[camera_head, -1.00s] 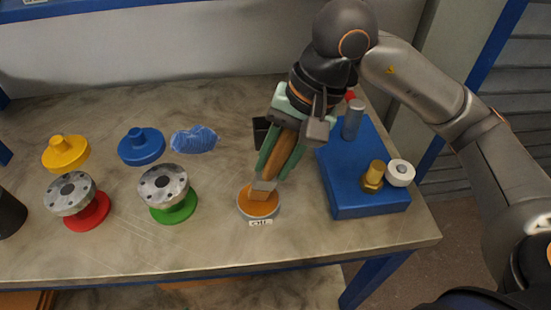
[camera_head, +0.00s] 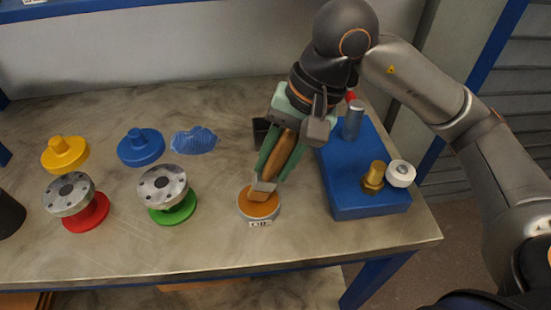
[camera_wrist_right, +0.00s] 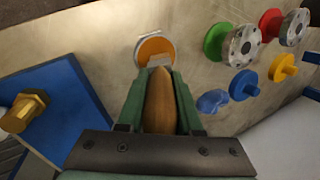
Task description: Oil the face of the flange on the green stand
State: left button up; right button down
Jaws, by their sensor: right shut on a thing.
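A metal flange (camera_head: 163,186) sits on the green stand (camera_head: 175,212) left of the middle of the table; both also show at the top of the right wrist view. My right gripper (camera_head: 278,160) is shut on the wooden handle of a brush (camera_head: 281,153). The brush's tip (camera_head: 264,186) points down into a round tin of orange-brown oil (camera_head: 259,203), which has a small label on its front. In the right wrist view the brush handle (camera_wrist_right: 159,100) lies between the fingers, with the oil tin (camera_wrist_right: 154,48) just beyond. My left gripper is not in view.
Another flange on a red stand (camera_head: 90,213) is at the left. Yellow (camera_head: 65,153) and blue (camera_head: 141,147) flanged caps and a crumpled blue cloth (camera_head: 194,140) lie behind. A blue block (camera_head: 350,205) with a brass fitting (camera_head: 374,175) stands at right.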

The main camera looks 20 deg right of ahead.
jog(key=shift+s+f, duration=0.1)
jog(key=shift+r+p, duration=2.1)
jog(key=shift+r, duration=1.5)
